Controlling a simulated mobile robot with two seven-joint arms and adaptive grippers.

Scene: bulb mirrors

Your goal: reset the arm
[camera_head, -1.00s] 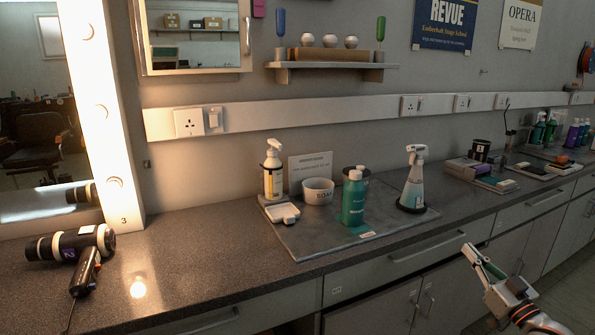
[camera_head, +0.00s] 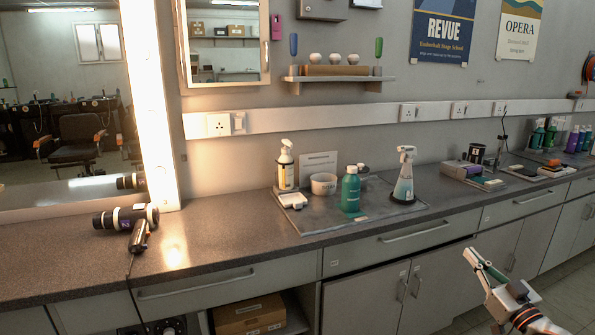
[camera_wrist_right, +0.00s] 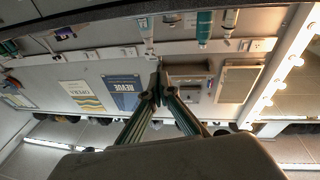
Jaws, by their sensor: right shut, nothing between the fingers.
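My right gripper (camera_head: 472,257) is at the lower right of the head view, in front of the drawers and cabinet doors. Its fingers are shut with nothing between them. It is apart from the counter and from everything on it. In the right wrist view the fingers (camera_wrist_right: 157,88) meet at their tips, and the room appears upside down behind them. My left gripper is not in view.
The counter (camera_head: 240,245) runs across the head view. A hair dryer (camera_head: 138,235) lies left. Floor (camera_head: 575,290) shows at lower right.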

